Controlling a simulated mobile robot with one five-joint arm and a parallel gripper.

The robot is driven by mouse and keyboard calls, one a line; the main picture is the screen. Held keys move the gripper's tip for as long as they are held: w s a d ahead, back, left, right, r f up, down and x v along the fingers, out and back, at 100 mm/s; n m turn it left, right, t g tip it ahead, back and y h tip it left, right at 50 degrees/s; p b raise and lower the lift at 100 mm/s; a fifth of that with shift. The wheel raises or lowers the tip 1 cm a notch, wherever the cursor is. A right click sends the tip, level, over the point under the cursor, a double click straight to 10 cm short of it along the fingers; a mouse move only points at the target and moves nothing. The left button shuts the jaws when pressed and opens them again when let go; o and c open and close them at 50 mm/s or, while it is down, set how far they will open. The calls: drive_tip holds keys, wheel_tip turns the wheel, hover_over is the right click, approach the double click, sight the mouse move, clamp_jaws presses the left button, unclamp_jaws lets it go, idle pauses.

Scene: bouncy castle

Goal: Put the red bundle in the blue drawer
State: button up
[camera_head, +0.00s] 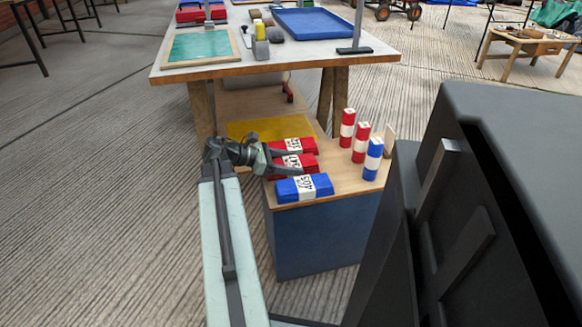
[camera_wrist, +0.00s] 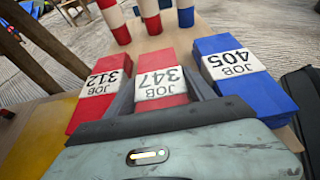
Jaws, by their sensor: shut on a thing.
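A red bundle with a white band reading JOB 347 (camera_wrist: 162,80) lies in the middle of a row on a wooden-topped cabinet. It also shows in the head view (camera_head: 309,162). My gripper (camera_head: 290,162) is shut on it, one finger along each side; the fingers show in the wrist view (camera_wrist: 163,97). A second red bundle, JOB 312 (camera_wrist: 100,85), lies beside it, and a blue bundle, JOB 405 (camera_head: 304,187), on the other side. The cabinet's side is blue (camera_head: 315,240); I cannot make out an open drawer.
Red-and-white and blue-and-white upright blocks (camera_head: 361,142) stand behind the bundles. A yellow sheet (camera_head: 252,129) lies on the cabinet top. A workbench (camera_head: 225,72) with a blue tray (camera_head: 313,23) stands behind.

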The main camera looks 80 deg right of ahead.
drive_tip(key=shift+f, duration=0.1)
drive_tip(key=o, duration=1.2)
drive_tip(key=shift+w+r, duration=0.1)
drive_tip(key=shift+r, duration=0.2)
drive_tip(key=shift+p+v, duration=2.3)
drive_tip(key=shift+v, duration=3.6)
